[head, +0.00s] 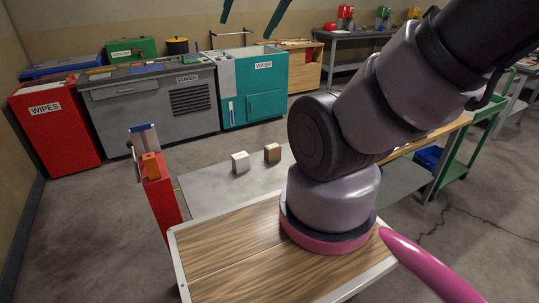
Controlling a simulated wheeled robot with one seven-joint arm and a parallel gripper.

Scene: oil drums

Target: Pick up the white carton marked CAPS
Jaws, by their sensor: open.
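A small white carton (240,162) stands on the grey bench top, left of the middle of the head view. Any marking on it is too small to read. My gripper (252,12) shows only as two dark teal fingers at the top edge of the view. The fingers are spread apart and nothing shows between them. The gripper's body is out of view. In the picture the fingers are well above the carton and apart from it.
A brown box (272,153) stands just right of the carton. A red cabinet with an orange item (152,166) is at the bench's left end. A wood-topped surface (225,255) lies in front. WIPES, FUMES and WASH units line the back. The bench left of the carton looks clear.

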